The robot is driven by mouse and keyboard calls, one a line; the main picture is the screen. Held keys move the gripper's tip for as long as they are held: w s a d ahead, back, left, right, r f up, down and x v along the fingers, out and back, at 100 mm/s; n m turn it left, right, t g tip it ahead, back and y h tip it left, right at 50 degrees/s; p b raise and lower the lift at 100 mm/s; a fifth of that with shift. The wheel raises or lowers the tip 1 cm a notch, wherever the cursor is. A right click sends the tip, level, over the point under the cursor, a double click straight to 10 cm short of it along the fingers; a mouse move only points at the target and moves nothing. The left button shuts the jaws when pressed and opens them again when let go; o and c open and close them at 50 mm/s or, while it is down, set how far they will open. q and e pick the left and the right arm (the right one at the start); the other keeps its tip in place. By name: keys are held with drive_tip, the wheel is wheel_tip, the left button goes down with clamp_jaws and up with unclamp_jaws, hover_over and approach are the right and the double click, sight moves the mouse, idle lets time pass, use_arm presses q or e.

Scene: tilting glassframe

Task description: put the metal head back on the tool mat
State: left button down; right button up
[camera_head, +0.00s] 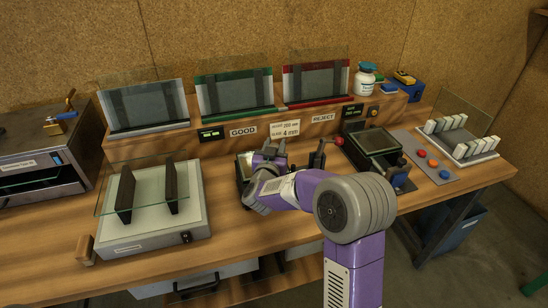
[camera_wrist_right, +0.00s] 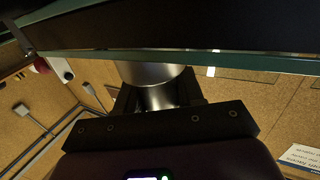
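My right gripper (camera_head: 268,152) is over the middle of the bench, in front of the GOOD sign. In the right wrist view a shiny silver cylinder, which looks like the metal head (camera_wrist_right: 152,74), sits between the two dark fingers (camera_wrist_right: 158,98), which appear closed on its narrower part. In the head view the gripper and my purple arm hide the metal head. My left gripper is in neither view.
A light box with a glass plate (camera_head: 150,190) stands left of my gripper. Framed glass panels (camera_head: 236,92) line the back shelf.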

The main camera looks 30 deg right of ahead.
clamp_jaws()
